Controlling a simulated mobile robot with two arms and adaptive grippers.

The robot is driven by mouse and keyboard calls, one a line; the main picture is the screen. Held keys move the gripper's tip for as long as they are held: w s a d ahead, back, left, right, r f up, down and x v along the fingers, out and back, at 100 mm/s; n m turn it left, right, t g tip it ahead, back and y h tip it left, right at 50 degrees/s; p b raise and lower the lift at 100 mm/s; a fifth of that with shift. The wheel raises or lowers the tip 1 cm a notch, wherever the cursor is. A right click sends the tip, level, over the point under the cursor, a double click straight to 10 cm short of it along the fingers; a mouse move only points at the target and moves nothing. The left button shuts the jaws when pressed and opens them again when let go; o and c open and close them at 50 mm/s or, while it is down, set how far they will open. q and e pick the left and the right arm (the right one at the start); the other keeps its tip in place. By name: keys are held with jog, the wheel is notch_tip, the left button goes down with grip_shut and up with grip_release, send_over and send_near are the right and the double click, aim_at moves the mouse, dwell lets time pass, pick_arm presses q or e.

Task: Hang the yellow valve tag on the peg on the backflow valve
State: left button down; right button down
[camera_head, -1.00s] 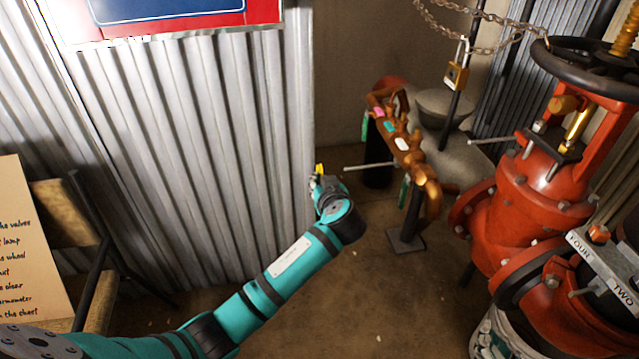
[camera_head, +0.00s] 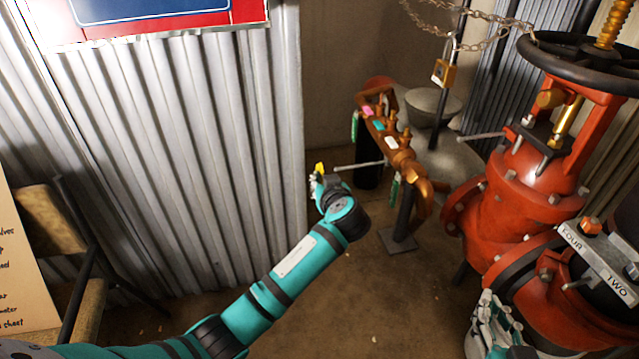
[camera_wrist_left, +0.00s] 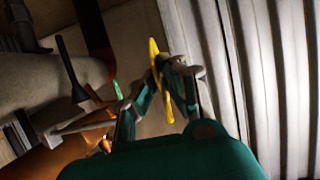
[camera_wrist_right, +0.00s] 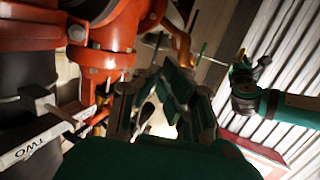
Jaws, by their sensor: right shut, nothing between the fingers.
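The yellow valve tag (camera_head: 320,169) is held at the tip of my left gripper (camera_head: 318,182). In the left wrist view the tag (camera_wrist_left: 160,80) stands edge-on between the shut fingers (camera_wrist_left: 158,90). The bronze backflow valve (camera_head: 408,158) stands to the right. Its thin pale peg (camera_head: 360,165) sticks out leftward, with its tip close to the tag in the head view and a visible gap. The peg also shows in the left wrist view (camera_wrist_left: 80,122), left of the tag. My right gripper (camera_head: 488,318) is low at the right, shut and empty; its fingers (camera_wrist_right: 178,85) show in its wrist view.
A large red valve (camera_head: 525,185) with a black handwheel stands at the right, with another pale peg (camera_head: 482,136). A brass padlock (camera_head: 441,72) hangs on a chain behind. Corrugated metal (camera_head: 190,150) lies left of my left gripper. Open floor (camera_head: 340,275) lies below.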

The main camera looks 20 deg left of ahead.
pick_arm(q)
jog(key=shift+w+d+b, duration=0.4)
jog(key=shift+w+d, duration=0.05)
jog(key=shift+d, duration=0.25)
pick_arm(e)
jog(key=r, duration=0.1)
jog(key=r+t, duration=0.1)
jog(key=r+t+y, duration=0.1)
jog(key=r, duration=0.1)
jog(key=shift+w+a, duration=0.3)
jog(key=shift+a, duration=0.1)
pick_arm(q)
jog(key=shift+d, duration=0.1)
pick_arm(e)
jog(key=shift+f, duration=0.1)
pick_arm(q)
jog(key=shift+w+d, duration=0.15)
jog(key=shift+d, duration=0.05)
pick_arm(e)
jog(key=shift+t, duration=0.3)
pick_arm(q)
jog(key=shift+w+d, duration=0.1)
pick_arm(e)
jog(key=shift+r, duration=0.3)
